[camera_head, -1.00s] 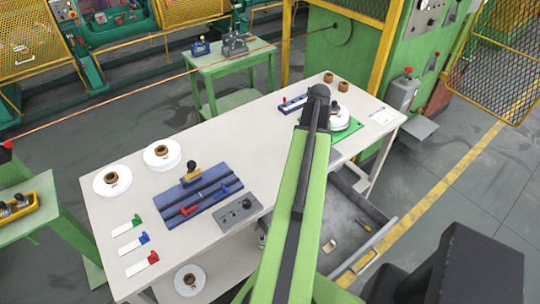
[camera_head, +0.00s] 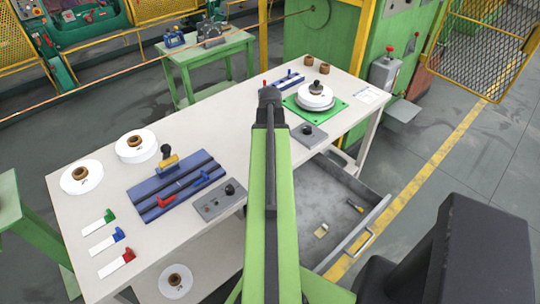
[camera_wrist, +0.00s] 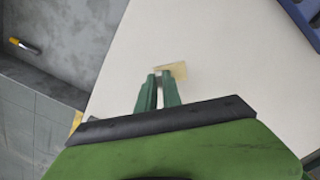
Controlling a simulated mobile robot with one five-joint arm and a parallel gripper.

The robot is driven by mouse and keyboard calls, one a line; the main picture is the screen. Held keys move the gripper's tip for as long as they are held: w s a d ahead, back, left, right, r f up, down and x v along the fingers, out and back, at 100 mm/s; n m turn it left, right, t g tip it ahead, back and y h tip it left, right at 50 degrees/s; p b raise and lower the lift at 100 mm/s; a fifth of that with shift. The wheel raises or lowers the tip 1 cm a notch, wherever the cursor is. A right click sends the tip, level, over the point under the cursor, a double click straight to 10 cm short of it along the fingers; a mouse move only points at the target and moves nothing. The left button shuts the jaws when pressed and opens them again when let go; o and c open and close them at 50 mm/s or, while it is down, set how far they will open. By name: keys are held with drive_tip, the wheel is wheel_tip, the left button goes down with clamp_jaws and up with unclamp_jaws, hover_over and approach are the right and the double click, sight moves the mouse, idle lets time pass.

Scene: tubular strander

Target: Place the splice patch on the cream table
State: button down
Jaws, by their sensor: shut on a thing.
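The splice patch, a small pale yellow piece (camera_wrist: 177,68), is at the tips of my gripper (camera_wrist: 159,77) in the wrist view. The green fingers are shut on it, and part of it sticks out to the right. Behind it is the bare surface of the cream table (camera_wrist: 225,50); I cannot tell whether the patch touches it. In the head view the cream table (camera_head: 228,118) runs across the middle. There my arm hides the gripper and the patch.
An open grey drawer (camera_head: 335,195) under the table's front holds a yellow-handled tool (camera_head: 355,206) and a small pale block (camera_head: 321,230). A blue slotted plate (camera_head: 172,185), white rolls (camera_head: 81,177) and a green plate (camera_head: 291,104) stand on the table. Bare tabletop lies between.

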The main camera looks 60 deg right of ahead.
drive_tip(key=shift+f, duration=0.15)
drive_tip(key=c, duration=1.5)
unclamp_jaws()
drive_tip(key=shift+r, duration=0.2)
wheel_tip(320, 180, up, 12)
drive_tip(key=p, duration=1.2)
drive_tip(key=shift+r, duration=0.15)
